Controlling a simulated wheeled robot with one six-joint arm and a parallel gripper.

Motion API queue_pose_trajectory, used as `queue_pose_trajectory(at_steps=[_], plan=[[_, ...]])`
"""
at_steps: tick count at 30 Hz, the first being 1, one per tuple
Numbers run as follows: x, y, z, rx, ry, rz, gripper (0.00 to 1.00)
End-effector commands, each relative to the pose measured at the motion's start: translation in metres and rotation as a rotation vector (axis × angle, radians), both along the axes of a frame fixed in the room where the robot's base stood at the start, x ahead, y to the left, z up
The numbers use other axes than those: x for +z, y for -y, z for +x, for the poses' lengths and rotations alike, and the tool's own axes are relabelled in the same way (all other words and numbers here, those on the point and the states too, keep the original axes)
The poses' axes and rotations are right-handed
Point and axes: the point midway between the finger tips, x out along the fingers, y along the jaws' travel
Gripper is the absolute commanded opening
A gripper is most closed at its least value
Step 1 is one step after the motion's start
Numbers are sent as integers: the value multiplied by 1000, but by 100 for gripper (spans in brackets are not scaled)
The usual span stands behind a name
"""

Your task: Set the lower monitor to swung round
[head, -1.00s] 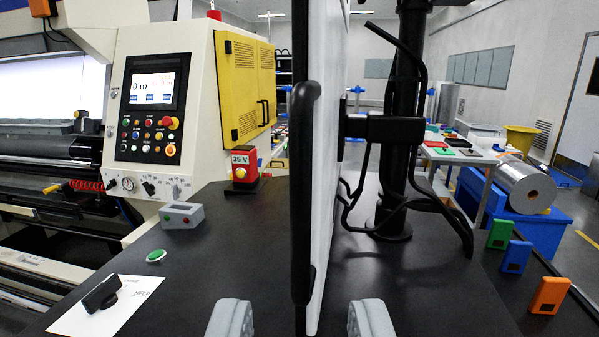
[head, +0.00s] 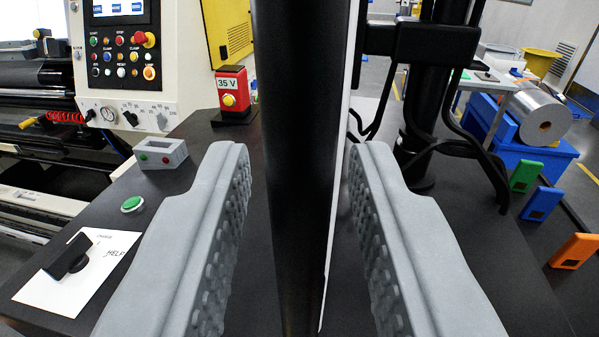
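The monitor (head: 346,90) stands edge-on in the middle of the head view, so its screen cannot be read. A thick black upright bar (head: 298,120) runs along its near edge. My gripper (head: 300,160) is open, with one grey finger on each side of the bar. A gap shows between the left finger and the bar; on the right the finger is close to the panel, and I cannot tell whether it touches. A black bracket (head: 425,43) joins the monitor to the black pole (head: 425,110) behind. No second monitor can be made out.
The dark bench holds a red 35 V block (head: 233,95), a grey button box (head: 160,153), a green button (head: 132,204) and a HELP sheet (head: 85,290) with a black knob. Cables (head: 465,155) hang by the pole. Green, blue and orange blocks (head: 575,250) are at right.

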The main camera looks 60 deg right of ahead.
Motion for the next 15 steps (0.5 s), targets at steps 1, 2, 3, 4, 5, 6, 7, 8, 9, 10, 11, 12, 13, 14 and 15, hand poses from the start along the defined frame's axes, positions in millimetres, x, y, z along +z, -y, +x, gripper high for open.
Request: queue_pose_trajectory(at_steps=[1, 2, 3, 4, 5, 6, 7, 8, 9, 10, 11, 12, 13, 14, 15], plan=[[0, 0, 0, 0, 0, 0, 29], [0, 0, 0, 0, 0, 0, 29], [0, 0, 0, 0, 0, 0, 25], [0, 0, 0, 0, 0, 0, 19], [0, 0, 0, 0, 0, 0, 13], [0, 0, 0, 0, 0, 0, 5], [0, 0, 0, 0, 0, 0, 0], [0, 0, 0, 0, 0, 0, 0], [0, 0, 0, 0, 0, 0, 0], [0, 0, 0, 0, 0, 0, 0], [0, 0, 0, 0, 0, 0, 0], [0, 0, 0, 0, 0, 0, 0], [0, 0, 0, 0, 0, 0, 0], [0, 0, -1, 1, 0, 0, 0], [0, 0, -1, 2, 0, 0, 0]])
